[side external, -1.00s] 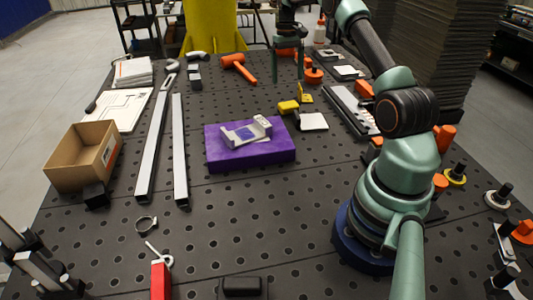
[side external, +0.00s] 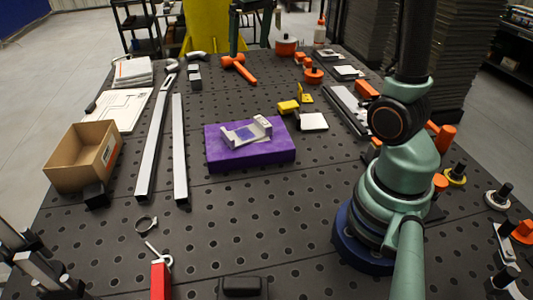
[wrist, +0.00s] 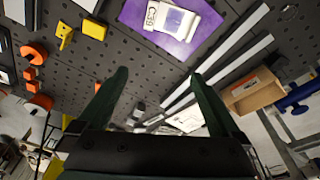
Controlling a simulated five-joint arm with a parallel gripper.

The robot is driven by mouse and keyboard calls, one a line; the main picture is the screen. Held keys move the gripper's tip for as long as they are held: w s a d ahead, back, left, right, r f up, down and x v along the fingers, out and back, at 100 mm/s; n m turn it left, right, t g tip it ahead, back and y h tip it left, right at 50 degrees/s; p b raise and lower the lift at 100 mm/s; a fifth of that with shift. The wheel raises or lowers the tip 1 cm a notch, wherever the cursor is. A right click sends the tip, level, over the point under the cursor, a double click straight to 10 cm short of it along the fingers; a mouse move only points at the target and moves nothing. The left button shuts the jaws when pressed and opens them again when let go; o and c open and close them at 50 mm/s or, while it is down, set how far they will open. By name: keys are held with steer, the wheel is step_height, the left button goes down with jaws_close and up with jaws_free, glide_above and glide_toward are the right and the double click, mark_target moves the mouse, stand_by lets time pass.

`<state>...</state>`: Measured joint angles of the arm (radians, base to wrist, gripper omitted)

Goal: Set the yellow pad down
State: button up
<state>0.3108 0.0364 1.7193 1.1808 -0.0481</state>
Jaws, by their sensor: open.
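The yellow pad (side external: 288,106) lies on the dark perforated table, just behind the purple block (side external: 225,158) and left of a white square (side external: 313,121). My gripper (side external: 250,46) is high at the far end of the table, well away from the pad. In the wrist view its two green fingers (wrist: 158,73) are spread apart with nothing between them. A yellow bracket (side external: 305,94) stands close behind the pad.
A pale bracket (side external: 246,132) rests on the purple block. Two long metal bars (side external: 179,150) and a cardboard box (side external: 80,165) lie to the left. An orange hammer (side external: 240,68) and orange parts are at the back. The table's front middle is mostly clear.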

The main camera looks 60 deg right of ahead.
steer(key=s+a+f+n+t, duration=0.2)
steer(key=s+a+n+t, duration=0.1)
steer(key=s+a, duration=0.8)
steer(key=shift+a+f+y, duration=0.35)
steer(key=shift+a+y, duration=0.05)
steer(key=shift+a, duration=0.45)
steer(key=shift+s+f, duration=0.1)
steer(key=shift+s, duration=0.1)
steer(key=shift+c, duration=0.9)
steer(key=c, duration=0.5)
steer(key=shift+w+d, duration=0.4)
steer(key=shift+d, duration=0.25)
steer(key=shift+w+d, duration=0.4)
steer(key=shift+d, duration=0.2)
jaws_close()
steer(key=g, duration=0.5)
glide_above(305, 114)
steer(key=s, duration=0.3)
step_height(305, 114, down, 14)
steer(key=shift+n, duration=0.3)
step_height(305, 114, down, 8)
steer(key=shift+f, duration=0.25)
steer(key=shift+w+f, duration=0.25)
steer(key=shift+f, duration=0.4)
steer(key=shift+w+r, duration=0.15)
steer(key=shift+w, duration=1.7)
